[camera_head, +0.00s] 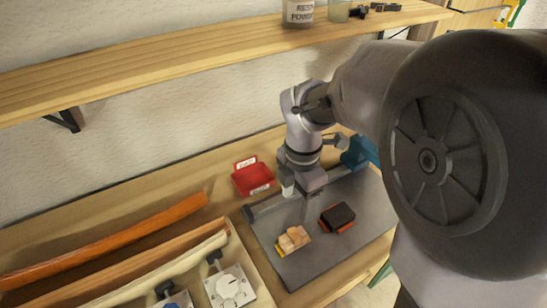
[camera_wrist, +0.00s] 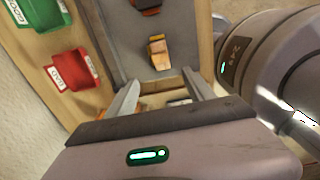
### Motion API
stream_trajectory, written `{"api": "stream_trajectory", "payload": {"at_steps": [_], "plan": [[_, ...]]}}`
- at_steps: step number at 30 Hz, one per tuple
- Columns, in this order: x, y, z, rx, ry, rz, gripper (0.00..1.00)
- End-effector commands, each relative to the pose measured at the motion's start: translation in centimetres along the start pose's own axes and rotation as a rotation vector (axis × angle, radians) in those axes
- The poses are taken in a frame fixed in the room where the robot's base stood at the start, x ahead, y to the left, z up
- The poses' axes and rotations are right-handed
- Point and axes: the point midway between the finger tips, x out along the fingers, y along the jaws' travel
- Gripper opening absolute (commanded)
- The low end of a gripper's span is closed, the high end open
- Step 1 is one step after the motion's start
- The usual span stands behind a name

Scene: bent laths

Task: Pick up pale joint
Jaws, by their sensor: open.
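The pale joint (camera_head: 293,239) is a light wood-coloured block with a yellow part under it, lying on the dark grey mat (camera_head: 278,262). In the wrist view the pale joint (camera_wrist: 160,54) appears just beyond the fingertips, between their lines. My gripper (camera_head: 306,208) points down above the mat, behind the pale joint in the head view and apart from it. In the wrist view my gripper (camera_wrist: 160,77) is open, with nothing held between its fingers. A dark block with a red-orange underside (camera_head: 338,215) lies on the mat, right of the pale joint.
A red tray (camera_head: 253,178) stands behind the mat; its label reads BAD in the wrist view. A green tray (camera_wrist: 38,12) labelled GOOD is beside it there. A wooden box with switches (camera_head: 229,287) is at left. A shelf (camera_head: 200,56) runs overhead.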

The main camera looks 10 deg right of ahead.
Motion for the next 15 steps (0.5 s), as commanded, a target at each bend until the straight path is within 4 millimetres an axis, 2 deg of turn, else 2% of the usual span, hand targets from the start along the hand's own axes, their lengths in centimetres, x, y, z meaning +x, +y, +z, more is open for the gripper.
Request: {"api": "stream_trajectory", "payload": {"at_steps": [1, 6, 9, 15], "plan": [[2.5, -0.1, 0.0, 0.001, 0.001, -0.005, 0.62], [7.5, -0.1, -0.1, 0.003, 0.002, -0.004, 0.62], [9.3, -0.1, -0.1, 0.004, 0.001, -0.002, 0.62], [11.0, -0.2, -0.1, 0.004, 0.001, 0.000, 0.62]]}}
